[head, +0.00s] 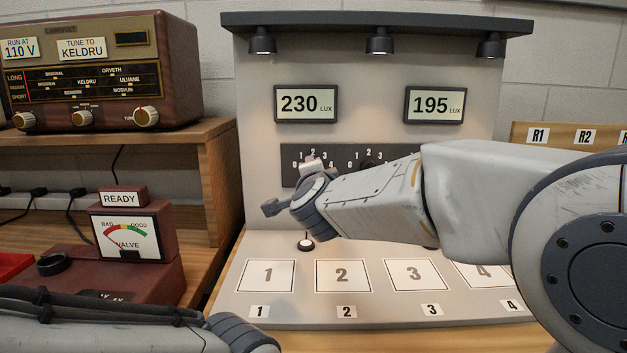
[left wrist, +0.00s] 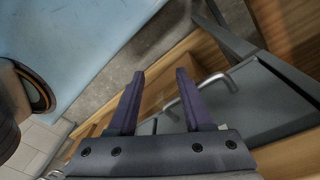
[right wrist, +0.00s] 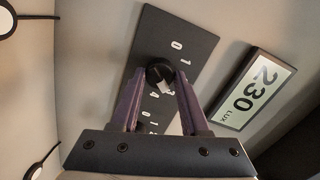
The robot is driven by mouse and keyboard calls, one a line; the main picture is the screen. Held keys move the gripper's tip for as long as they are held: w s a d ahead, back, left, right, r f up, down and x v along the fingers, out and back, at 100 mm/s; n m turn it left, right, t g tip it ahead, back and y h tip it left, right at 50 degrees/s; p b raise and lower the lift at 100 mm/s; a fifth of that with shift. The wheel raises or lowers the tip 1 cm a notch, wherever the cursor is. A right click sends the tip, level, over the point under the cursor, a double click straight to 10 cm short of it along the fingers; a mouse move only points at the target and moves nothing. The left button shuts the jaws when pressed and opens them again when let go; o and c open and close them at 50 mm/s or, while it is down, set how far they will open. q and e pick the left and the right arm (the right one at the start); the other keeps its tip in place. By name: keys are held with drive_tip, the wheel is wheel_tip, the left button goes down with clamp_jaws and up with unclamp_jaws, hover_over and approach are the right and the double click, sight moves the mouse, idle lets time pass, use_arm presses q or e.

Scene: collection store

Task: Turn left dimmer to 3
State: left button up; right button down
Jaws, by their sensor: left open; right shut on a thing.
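The left dimmer (right wrist: 158,70) is a black knob with a pale pointer on a dark scale panel (right wrist: 203,42) with white numbers. In the right wrist view my right gripper (right wrist: 160,77) is shut on it, one finger on each side. The pointer aims toward the lower numbers in that view; I cannot tell the exact mark. In the head view my right wrist covers the left knob on the panel (head: 288,153). The left display (head: 306,103) reads 230 LUX. My left gripper (left wrist: 160,75) is open and empty, away from the panel.
The right display (head: 434,105) reads 195 LUX. Numbered pads, such as pad 1 (head: 265,275), lie clear below the panel. A red valve tester (head: 135,275) and a radio (head: 180,70) stand at left. A drawer handle (left wrist: 190,88) shows near my left gripper.

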drive_tip(key=shift+m, duration=0.3)
drive_tip(key=shift+c, duration=2)
unclamp_jaws()
drive_tip(key=s+p, duration=0.1)
drive_tip(key=s, duration=0.9)
drive_tip(key=shift+s+d+r, duration=0.25)
drive_tip(key=shift+d+r, duration=0.1)
drive_tip(key=shift+r, duration=0.05)
